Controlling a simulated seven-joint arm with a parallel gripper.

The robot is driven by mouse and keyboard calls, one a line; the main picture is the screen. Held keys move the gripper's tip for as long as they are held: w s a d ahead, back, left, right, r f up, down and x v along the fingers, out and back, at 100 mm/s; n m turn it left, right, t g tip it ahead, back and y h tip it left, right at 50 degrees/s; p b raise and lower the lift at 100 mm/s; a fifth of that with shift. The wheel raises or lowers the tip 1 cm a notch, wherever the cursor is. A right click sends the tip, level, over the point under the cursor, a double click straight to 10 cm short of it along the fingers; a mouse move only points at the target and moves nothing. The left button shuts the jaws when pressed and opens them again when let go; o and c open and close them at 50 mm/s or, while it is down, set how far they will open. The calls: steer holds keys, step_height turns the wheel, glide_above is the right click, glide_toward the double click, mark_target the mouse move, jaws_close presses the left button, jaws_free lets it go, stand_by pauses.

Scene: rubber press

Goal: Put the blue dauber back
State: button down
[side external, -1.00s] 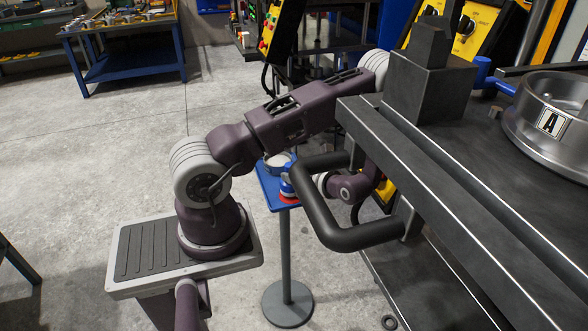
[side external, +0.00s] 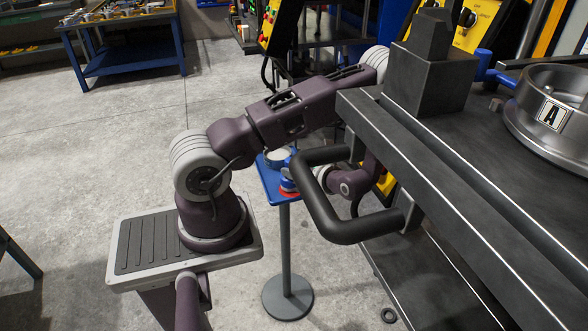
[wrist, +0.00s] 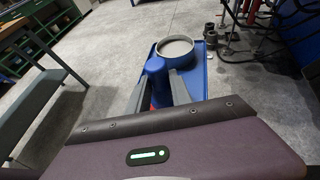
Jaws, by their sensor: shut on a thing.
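The blue dauber (wrist: 155,68) stands upright between my gripper's fingers (wrist: 158,88) in the wrist view. The fingers are shut on it. In the side view the dauber (side external: 287,185) is at the front right corner of a small blue stand top (side external: 268,184), partly hidden by a black handle bar. A red patch (side external: 289,193) shows at its base; whether the dauber rests on the stand or hangs just above it I cannot tell. A round grey-rimmed dish (wrist: 175,50) sits on the stand beyond the dauber.
The thick black handle bar (side external: 325,212) of the press table passes close in front of my gripper in the side view. The press table (side external: 450,170) fills the right, with a metal ring marked A (side external: 552,105). Floor left of the stand is open.

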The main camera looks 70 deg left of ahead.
steer(key=shift+f, duration=0.2)
steer(key=c, duration=1.1)
jaws_free()
steer(key=v, duration=0.3)
steer(key=s+d+r+n+h, duration=0.1)
steer(key=d+r+n+h, duration=0.15)
steer(key=r, duration=0.35)
steer(key=s+d+r+n+t+h, duration=0.1)
steer(key=d+r+n, duration=0.2)
steer(key=r, duration=0.2)
steer(key=s+d+r+n+h, duration=0.1)
steer(key=d+r+n+h, duration=0.15)
steer(key=r, duration=0.35)
steer(key=s+d+r+n+t+h, duration=0.2)
steer(key=d+r+t, duration=0.1)
steer(key=d, duration=0.2)
steer(key=s+d+r+n+t+h, duration=0.1)
steer(key=d+r+n+t+h, duration=0.1)
steer(key=d+r, duration=0.2)
steer(key=s+d+r+n+t+h, duration=0.2)
steer(key=d+r+t, duration=0.1)
steer(key=d, duration=0.5)
steer(key=shift+s+d+r+t, duration=0.15)
steer(key=shift+s+r+t, duration=0.2)
steer(key=shift+r, duration=0.15)
